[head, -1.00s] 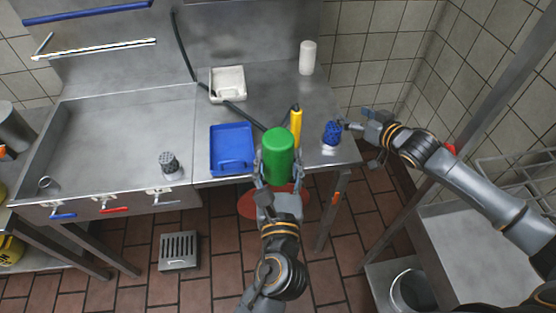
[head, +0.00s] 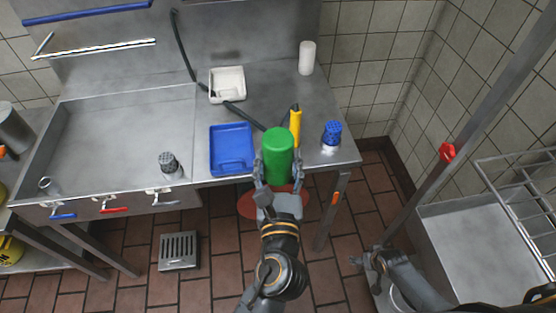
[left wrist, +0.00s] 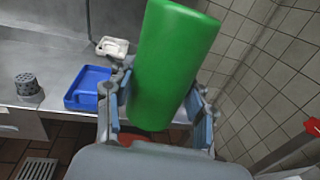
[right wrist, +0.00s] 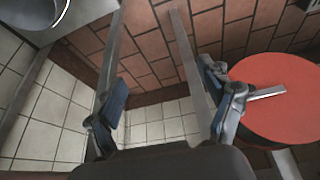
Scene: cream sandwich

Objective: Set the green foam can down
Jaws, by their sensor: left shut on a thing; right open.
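The green foam can (head: 279,155) is upright in my left gripper (head: 277,178), in front of the steel table's front edge (head: 318,166) in the head view. In the left wrist view the green can (left wrist: 170,62) stands between the two fingers (left wrist: 158,108), tilted a little in the picture. My right gripper (head: 374,256) is low at the right, away from the table. In the right wrist view the right gripper (right wrist: 168,102) is open with nothing between its fingers.
On the table are a blue tray (head: 231,170), a white dish (head: 238,97), a yellow-handled tool (head: 295,118), a blue-topped shaker (head: 332,132) and a white cup (head: 307,58). A red round stool seat (right wrist: 265,95) is below. Bare table lies between dish and white cup.

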